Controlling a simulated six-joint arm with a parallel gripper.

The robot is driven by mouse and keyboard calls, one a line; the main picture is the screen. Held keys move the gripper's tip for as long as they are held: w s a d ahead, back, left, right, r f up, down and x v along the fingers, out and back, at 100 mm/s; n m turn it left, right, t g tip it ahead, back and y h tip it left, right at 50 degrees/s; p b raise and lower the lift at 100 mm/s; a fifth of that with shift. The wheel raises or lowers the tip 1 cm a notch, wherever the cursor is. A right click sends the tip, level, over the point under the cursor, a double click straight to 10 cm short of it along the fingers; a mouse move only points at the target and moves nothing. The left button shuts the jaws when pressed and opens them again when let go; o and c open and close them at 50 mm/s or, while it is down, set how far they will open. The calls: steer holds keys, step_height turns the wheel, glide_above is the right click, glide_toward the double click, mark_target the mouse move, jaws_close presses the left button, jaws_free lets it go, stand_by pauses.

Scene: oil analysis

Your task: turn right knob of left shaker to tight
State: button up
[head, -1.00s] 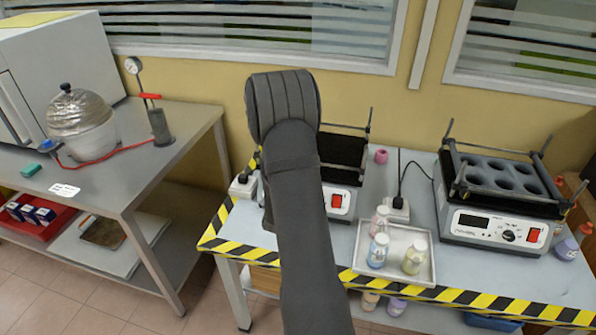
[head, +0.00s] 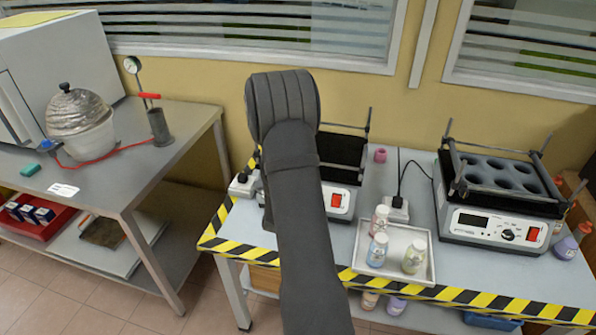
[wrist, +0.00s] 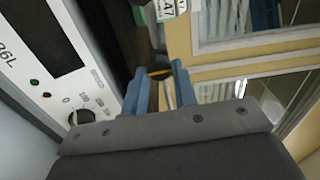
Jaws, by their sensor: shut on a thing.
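The left shaker (head: 341,203) stands on the table, with much of it hidden behind my arm in the head view. Its front panel shows close up at the left of the wrist view (wrist: 60,60), with a dark display and a black dial. In the wrist view, my gripper (wrist: 158,78) has its two blue fingers on either side of a dark knob (wrist: 158,67), shut on it. A yellow strip shows by the knob. The knob's turn angle cannot be made out. In the head view my arm hides the gripper and this knob.
A tray (head: 377,276) with several small bottles stands right of my arm. The right shaker (head: 497,226) stands further right, with a rack and upright rods. A pink item (head: 380,155) lies behind the tray. A grey bench (head: 130,165) stands at left.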

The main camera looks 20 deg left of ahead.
steer(key=shift+m, duration=0.5)
steer(key=o, duration=1)
steer(key=shift+s, duration=0.15)
steer(key=s, duration=1.7)
steer(key=shift+s, duration=0.1)
steer(key=w, duration=1.7)
steer(key=shift+w, duration=0.25)
